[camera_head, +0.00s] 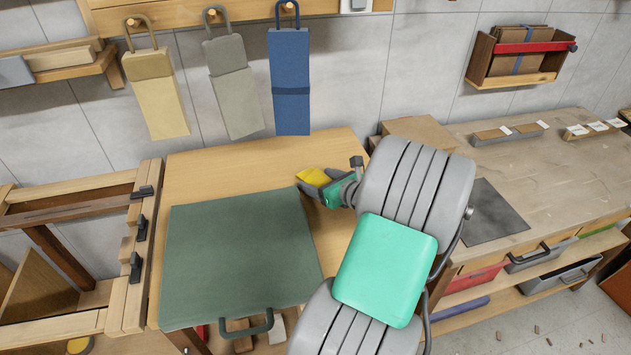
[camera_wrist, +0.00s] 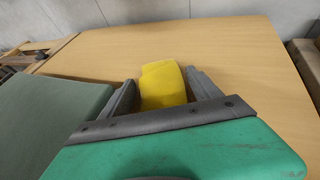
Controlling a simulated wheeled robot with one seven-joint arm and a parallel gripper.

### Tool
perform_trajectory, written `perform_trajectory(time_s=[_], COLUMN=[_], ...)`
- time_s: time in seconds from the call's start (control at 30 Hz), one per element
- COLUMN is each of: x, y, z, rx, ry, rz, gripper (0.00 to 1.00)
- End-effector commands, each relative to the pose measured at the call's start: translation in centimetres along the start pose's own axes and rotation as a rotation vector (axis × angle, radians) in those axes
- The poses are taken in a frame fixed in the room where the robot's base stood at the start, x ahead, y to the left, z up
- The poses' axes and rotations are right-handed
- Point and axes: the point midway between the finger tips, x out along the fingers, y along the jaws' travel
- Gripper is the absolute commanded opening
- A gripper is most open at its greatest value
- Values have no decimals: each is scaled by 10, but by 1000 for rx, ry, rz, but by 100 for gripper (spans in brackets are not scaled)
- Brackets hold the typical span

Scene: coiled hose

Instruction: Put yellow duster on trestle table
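The yellow duster (camera_head: 314,177) sits at the tip of my gripper (camera_head: 317,184) in the head view. I cannot tell whether the duster touches the tabletop.
A large dark green flat case (camera_head: 240,255) with a handle covers the front left of the tabletop. A workbench (camera_head: 540,165) stands at the right, and a wooden frame with clamps (camera_head: 130,240) at the left. The tabletop's back strip is bare.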

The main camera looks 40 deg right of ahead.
Motion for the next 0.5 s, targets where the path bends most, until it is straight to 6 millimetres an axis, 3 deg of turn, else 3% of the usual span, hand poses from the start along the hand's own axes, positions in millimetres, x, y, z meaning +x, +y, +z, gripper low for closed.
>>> perform_trajectory(time_s=[0.1,0.37,0.5], x=[0,-1,-17], y=[0,0,-2], z=[0,2,4], rx=[0,-1,1], ry=[0,-1,0], rz=[0,0,-4], gripper=[83,83,83])
